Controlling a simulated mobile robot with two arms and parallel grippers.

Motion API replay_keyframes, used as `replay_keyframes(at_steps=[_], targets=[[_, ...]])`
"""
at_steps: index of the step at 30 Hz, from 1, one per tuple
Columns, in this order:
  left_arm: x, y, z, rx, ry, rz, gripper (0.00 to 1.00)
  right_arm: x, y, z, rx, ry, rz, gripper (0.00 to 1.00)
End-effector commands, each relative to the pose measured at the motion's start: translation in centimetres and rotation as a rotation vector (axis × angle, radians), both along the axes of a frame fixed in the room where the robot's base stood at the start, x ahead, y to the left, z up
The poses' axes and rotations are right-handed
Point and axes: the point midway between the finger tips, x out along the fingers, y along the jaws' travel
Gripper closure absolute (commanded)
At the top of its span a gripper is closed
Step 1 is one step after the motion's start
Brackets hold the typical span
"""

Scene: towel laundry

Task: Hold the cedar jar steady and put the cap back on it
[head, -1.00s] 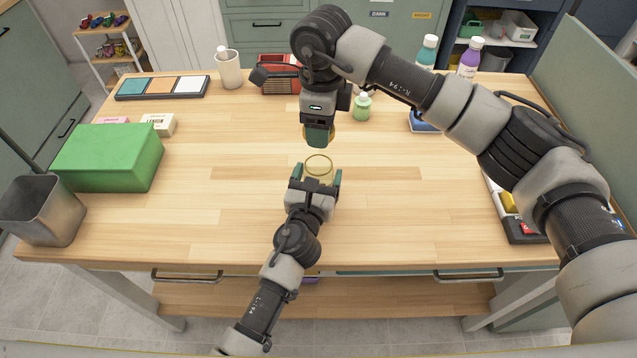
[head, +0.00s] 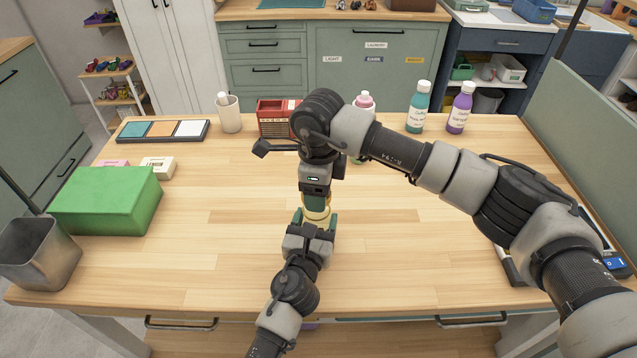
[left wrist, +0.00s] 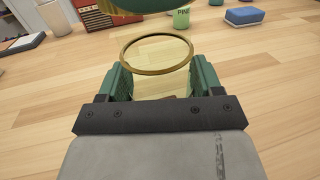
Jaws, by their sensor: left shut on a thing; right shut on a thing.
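The cedar jar (left wrist: 155,85) is clear yellowish glass with a gold rim. It is open at the top in the left wrist view, with something small and brown low inside. My left gripper (head: 315,219) is shut on its sides and it stands upright on the table. My right gripper (head: 316,198) points down from above, shut on the cap, whose olive-gold edge (left wrist: 112,19) shows at the top of the left wrist view. The cap is above the jar, and a gap to the rim shows there. In the head view the grippers hide most of cap and jar.
The wooden table (head: 200,250) is clear around the jar. A green box (head: 108,200) and a metal bin (head: 40,255) are at the left.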

Motion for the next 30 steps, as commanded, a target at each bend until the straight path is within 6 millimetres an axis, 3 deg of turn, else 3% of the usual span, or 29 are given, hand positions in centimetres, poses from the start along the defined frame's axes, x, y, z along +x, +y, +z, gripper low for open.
replay_keyframes(at_steps=[30], targets=[[0.0, 0.0, 0.0, 0.001, 0.0, 0.0, 0.77, 0.0, 0.0, -1.8, 0.0, 0.0, 0.0, 0.61]])
